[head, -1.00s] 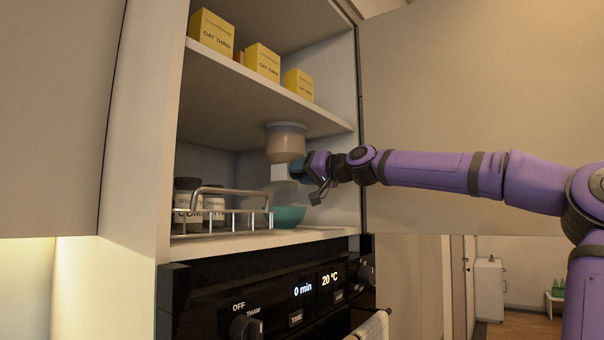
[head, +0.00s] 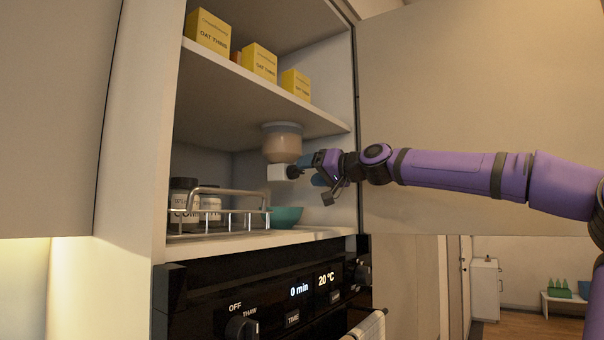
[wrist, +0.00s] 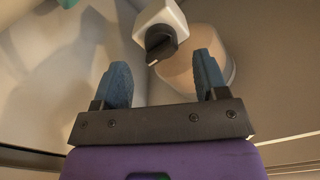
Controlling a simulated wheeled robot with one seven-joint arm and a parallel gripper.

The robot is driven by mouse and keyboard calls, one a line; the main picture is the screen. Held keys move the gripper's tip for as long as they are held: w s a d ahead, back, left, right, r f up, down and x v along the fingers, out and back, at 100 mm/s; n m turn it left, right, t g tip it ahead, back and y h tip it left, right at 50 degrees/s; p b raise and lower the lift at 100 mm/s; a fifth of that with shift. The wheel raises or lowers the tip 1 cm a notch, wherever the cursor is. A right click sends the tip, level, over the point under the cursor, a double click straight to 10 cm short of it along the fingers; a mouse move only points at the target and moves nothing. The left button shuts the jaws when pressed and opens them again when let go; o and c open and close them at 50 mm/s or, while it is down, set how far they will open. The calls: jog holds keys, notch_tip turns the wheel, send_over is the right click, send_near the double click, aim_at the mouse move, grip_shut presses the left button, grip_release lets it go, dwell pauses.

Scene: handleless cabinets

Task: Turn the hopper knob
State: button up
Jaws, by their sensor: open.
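The hopper (head: 283,146) hangs under the cabinet shelf, a round beige container above a white block-shaped outlet (head: 279,173). Its dark knob (head: 293,172) sits on the side of that outlet, facing my gripper. In the wrist view the black knob (wrist: 160,42) lies ahead of the fingers, between their lines, nearer the right finger. My gripper (wrist: 164,80) is open with blue fingers apart and nothing between them. In the head view my gripper (head: 312,164) is just right of the knob; whether it touches there is hard to tell.
A teal bowl (head: 286,217) stands on the lower shelf below the hopper. A wire rack (head: 237,220) with jars (head: 184,196) is to its left. Yellow boxes (head: 259,61) line the upper shelf. An oven with knobs (head: 242,327) is underneath.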

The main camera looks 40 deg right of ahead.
jog(key=v, duration=0.6)
jog(key=shift+s, duration=0.35)
dwell(0.7)
